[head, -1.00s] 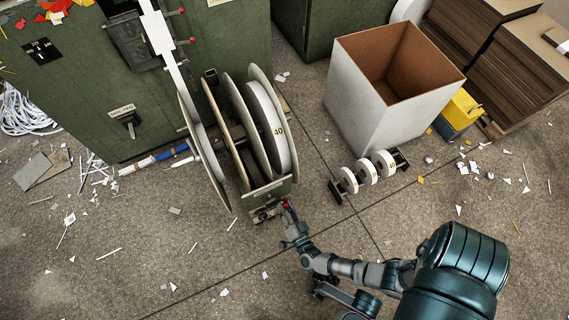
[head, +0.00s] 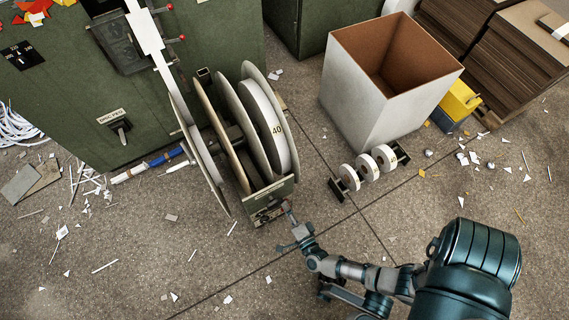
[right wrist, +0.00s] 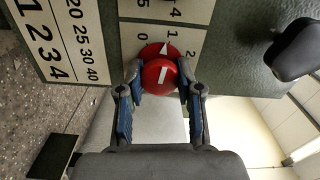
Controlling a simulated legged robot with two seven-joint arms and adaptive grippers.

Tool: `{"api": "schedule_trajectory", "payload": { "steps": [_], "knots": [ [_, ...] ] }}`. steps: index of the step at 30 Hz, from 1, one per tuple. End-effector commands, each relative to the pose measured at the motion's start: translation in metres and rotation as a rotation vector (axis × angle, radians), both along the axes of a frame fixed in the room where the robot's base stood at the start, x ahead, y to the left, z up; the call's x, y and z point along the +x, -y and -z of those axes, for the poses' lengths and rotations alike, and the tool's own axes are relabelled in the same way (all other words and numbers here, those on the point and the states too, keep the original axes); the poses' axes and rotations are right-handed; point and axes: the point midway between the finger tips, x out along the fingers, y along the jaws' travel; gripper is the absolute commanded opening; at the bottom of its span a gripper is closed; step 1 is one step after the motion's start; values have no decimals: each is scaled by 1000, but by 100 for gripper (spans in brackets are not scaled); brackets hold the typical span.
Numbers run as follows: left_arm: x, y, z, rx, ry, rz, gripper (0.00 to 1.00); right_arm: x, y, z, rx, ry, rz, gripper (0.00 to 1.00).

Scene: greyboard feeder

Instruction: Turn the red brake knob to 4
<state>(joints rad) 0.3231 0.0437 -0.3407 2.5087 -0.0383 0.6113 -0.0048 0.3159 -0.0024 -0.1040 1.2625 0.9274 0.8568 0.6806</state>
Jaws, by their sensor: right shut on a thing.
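The red brake knob (right wrist: 160,77) sits on a pale dial plate (right wrist: 155,28) on a green panel in the right wrist view. Its white mark points up the picture, and a white pointer on its red base lies near the 1. Numerals 0, 1 and 2 show around it. My right gripper (right wrist: 159,88) is shut on the knob, one finger on each side. In the head view my right gripper (head: 288,215) is at the low front panel of the reel stand (head: 268,195), hiding most of the knob. My left gripper is not in view.
Large reels (head: 265,125) stand directly behind the panel. A small rack of rolls (head: 367,167) lies on the floor to the right, before an open white box (head: 360,110). A black knob (right wrist: 296,50) sits right of the brake knob in the wrist view. Paper scraps litter the floor.

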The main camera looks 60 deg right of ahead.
Motion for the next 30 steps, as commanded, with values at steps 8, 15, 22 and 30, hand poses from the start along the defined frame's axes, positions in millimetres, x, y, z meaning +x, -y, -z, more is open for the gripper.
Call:
{"api": "schedule_trajectory", "payload": {
  "steps": [8,15,22,30],
  "knots": [
    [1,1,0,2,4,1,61,-4,1,5,225,125,2,0],
    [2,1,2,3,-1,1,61,-4,0,6,419,243,2,0],
    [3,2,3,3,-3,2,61,-4,0,8,606,356,3,0],
    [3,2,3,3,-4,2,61,-4,0,9,825,489,6,0]
  ]
}}
